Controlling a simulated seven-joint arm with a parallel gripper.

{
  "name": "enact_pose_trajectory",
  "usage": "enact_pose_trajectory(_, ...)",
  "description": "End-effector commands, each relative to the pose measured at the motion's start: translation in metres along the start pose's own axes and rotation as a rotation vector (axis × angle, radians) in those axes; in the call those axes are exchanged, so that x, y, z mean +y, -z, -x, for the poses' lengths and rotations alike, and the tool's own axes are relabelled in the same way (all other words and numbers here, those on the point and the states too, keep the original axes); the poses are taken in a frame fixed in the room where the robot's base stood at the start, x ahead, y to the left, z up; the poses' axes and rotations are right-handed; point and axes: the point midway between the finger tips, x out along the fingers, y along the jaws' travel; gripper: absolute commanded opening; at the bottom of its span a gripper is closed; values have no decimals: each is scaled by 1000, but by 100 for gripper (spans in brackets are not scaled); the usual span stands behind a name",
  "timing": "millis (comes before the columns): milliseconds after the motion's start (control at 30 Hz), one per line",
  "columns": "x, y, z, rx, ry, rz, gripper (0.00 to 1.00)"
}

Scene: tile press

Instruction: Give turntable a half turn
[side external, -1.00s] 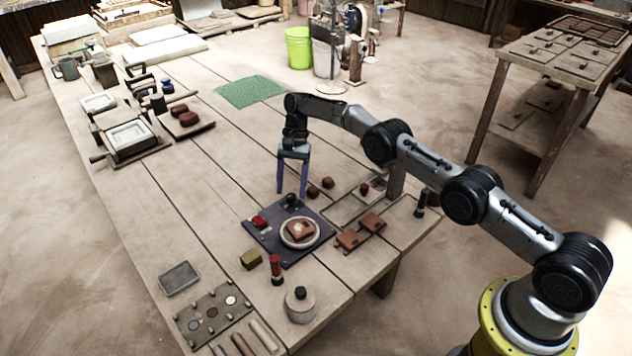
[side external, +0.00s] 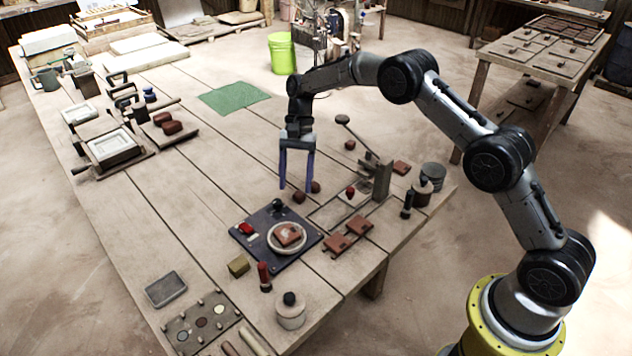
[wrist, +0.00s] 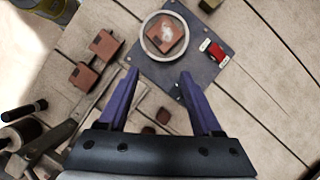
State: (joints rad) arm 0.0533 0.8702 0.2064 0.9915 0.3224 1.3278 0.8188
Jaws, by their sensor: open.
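The turntable is a pale round ring (side external: 288,250) on a dark square plate (side external: 258,248). A reddish-brown tile (side external: 289,233) with a white mark lies in it. A red piece (side external: 245,229) sits on the plate beside the turntable; it also shows in the wrist view (wrist: 215,50). My gripper (side external: 296,189) points down with its two purple fingers apart and empty, above the plate's back edge. In the wrist view the gripper (wrist: 158,73) is just short of the turntable rim (wrist: 145,48), apart from it.
Several brown tiles (side external: 335,244) lie right of the plate, near a lever press (side external: 375,180). Dark red lumps (side external: 299,197) lie behind the plate. A red-topped stamp (side external: 264,276), a small yellowish block (side external: 238,266) and a lidded pot (side external: 290,312) stand in front.

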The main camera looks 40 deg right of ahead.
Motion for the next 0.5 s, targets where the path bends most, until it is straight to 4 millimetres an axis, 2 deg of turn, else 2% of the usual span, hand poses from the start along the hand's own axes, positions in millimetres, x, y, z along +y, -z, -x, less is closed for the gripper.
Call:
enact_pose_trajectory(300,38,-27,10,0,1,-1,66)
enact_pose_trajectory(500,54,-38,14,0,1,-1,66)
